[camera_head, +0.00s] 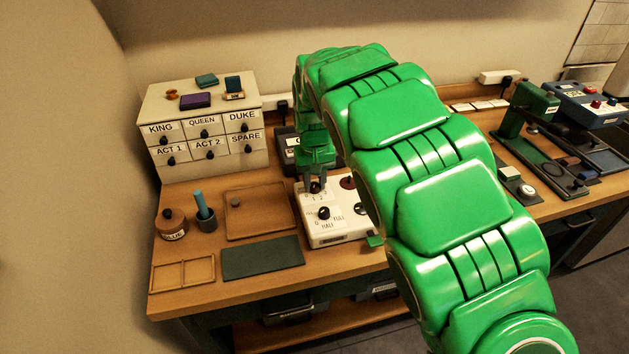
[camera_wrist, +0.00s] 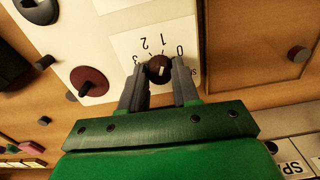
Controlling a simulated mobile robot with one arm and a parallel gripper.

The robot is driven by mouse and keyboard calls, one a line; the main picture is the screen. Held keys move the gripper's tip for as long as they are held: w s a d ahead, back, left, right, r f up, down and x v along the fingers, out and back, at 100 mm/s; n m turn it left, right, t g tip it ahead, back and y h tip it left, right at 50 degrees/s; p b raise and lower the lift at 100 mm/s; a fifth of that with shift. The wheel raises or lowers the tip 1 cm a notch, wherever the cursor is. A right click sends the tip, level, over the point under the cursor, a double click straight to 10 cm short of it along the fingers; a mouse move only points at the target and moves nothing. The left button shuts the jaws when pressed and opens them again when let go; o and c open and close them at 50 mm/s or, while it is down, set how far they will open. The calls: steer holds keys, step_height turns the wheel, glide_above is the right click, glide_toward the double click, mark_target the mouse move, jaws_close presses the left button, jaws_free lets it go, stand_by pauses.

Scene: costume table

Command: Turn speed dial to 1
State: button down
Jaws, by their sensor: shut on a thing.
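The speed dial (camera_wrist: 158,67) is a small dark red-brown knob on a white plate in the wrist view. The upside-down numbers 0, 1, 2 and 3 are printed around it. A pale mark shows on the knob, but I cannot tell surely which number it points to. My gripper (camera_wrist: 160,80) has one finger on each side of the knob and is shut on it. In the head view my gripper (camera_head: 316,184) reaches down to the rear left of the white control box (camera_head: 340,237), and its fingers partly hide the dial.
A second black knob (camera_head: 323,213), marked HALF and FULL, sits in front of the dial on the same box. A dark red disc (camera_head: 348,182) lies to the right. A wooden tray (camera_head: 238,226) and a dark green mat (camera_head: 262,258) lie left of the box.

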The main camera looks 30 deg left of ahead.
mark_target(314, 184)
stand_by(0.4)
steer(key=c, duration=0.8)
jaws_free()
step_height(314, 184, up, 7)
steer(key=shift+r, duration=0.4)
